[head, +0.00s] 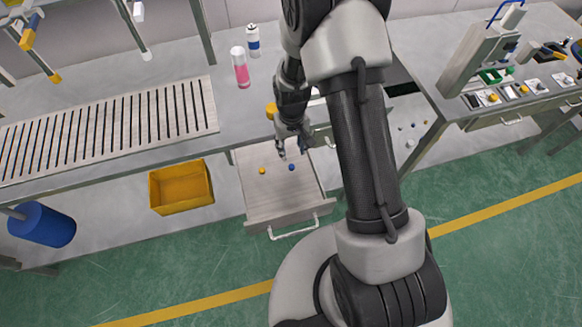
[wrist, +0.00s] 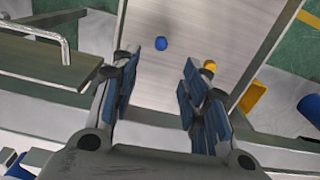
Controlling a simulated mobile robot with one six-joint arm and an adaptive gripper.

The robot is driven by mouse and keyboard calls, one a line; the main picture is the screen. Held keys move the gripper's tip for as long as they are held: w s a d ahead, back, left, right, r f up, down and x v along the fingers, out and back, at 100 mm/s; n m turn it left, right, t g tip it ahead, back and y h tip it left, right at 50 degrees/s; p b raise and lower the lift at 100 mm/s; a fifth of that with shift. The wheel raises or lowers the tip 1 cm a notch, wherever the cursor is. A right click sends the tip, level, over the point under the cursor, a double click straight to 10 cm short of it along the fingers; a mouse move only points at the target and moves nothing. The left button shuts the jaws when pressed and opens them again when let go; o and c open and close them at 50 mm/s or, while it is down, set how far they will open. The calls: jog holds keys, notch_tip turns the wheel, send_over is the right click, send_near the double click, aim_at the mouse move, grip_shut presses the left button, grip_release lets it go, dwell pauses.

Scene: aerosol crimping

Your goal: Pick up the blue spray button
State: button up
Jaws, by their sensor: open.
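The blue spray button (head: 291,167) lies on the floor of an open drawer (head: 285,199). In the wrist view the blue button (wrist: 161,43) lies beyond the fingertips, between the lines of the two fingers and apart from both. My gripper (head: 292,155) hangs over the back part of the drawer, just behind the button. In the wrist view my gripper (wrist: 162,60) is open and empty. A yellow button (head: 262,171) lies in the drawer left of the blue one; it shows near the right fingertip in the wrist view (wrist: 210,66).
The workbench edge is close behind the gripper. A pink can (head: 240,68) and a white-and-blue can (head: 253,40) stand on the bench. A yellow bin (head: 181,187) is left of the drawer. The drawer's front half is clear.

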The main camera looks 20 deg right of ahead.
aim_at(291, 166)
jog(key=f+b, duration=0.3)
jog(key=f, duration=0.7)
jog(key=shift+s, duration=0.2)
jog(key=shift+c, duration=0.3)
jog(key=c, duration=0.7)
